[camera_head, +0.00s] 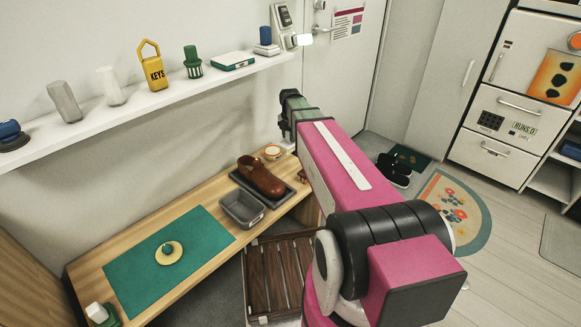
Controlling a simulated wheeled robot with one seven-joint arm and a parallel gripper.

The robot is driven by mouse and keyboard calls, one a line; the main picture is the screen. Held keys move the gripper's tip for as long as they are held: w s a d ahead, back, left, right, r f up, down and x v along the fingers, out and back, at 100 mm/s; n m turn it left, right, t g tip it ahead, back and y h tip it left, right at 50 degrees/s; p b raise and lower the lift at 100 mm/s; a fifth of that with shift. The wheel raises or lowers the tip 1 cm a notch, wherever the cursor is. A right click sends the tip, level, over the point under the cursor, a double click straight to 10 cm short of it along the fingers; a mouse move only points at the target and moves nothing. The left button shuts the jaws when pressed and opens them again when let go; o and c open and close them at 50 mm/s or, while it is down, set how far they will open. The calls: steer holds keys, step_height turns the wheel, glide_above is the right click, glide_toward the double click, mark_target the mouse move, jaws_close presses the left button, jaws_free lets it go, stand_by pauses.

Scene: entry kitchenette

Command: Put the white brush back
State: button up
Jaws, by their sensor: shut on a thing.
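My pink arm reaches from the lower right toward the wall. At its far end is my gripper (289,112), a dark and grey-green part seen from behind, beside the right end of the wall shelf. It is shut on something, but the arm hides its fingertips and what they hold. I cannot make out a white brush anywhere in this view. A pale tapered object (111,86) stands on the shelf, but I cannot tell that it is a brush.
The white shelf (150,101) holds several items, including a yellow KEYS tag (153,70). The wooden bench (205,199) below bears a green mat (135,283), a grey bin (242,207) and a brown shoe (262,178). A slatted rack (277,277) is under my arm.

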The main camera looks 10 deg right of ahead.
steer(key=shift+f, duration=4.8)
steer(key=shift+f, duration=0.25)
steer(key=o, duration=1.1)
